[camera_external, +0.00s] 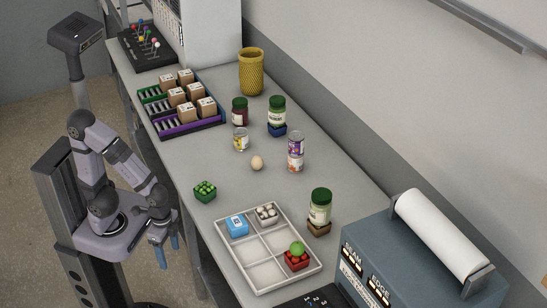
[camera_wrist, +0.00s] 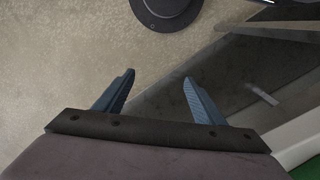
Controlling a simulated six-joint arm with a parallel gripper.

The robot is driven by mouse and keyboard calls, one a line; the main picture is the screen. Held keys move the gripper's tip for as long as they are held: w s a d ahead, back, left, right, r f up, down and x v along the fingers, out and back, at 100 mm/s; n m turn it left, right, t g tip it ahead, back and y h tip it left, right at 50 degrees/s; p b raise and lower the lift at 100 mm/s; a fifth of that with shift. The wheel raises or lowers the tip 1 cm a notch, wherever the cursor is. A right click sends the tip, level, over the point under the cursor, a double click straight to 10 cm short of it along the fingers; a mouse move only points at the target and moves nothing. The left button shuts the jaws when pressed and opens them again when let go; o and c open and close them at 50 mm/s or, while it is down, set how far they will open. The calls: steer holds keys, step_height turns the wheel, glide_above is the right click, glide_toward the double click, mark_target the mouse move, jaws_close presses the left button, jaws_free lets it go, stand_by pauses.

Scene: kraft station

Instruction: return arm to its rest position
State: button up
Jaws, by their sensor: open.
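My gripper (camera_external: 168,254) hangs low beside the left edge of the table in the external view, off the tabletop and pointing down. In the wrist view my gripper (camera_wrist: 157,92) shows two blue fingers spread apart with nothing between them. Below them are the speckled floor and a dark round base. My arm is folded close to its stand, with the elbow raised.
The grey table (camera_external: 222,180) runs alongside my arm. On it are a white divided tray (camera_external: 262,275), a green block (camera_external: 204,190), an egg (camera_external: 257,163), several jars and cans, a rack of boxes (camera_external: 160,125) and a yellow basket (camera_external: 251,72). A blue-grey machine (camera_external: 400,262) stands front right.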

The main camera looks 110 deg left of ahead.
step_height(320, 180, up, 14)
steer(key=p, duration=1.2)
steer(key=shift+f, duration=0.15)
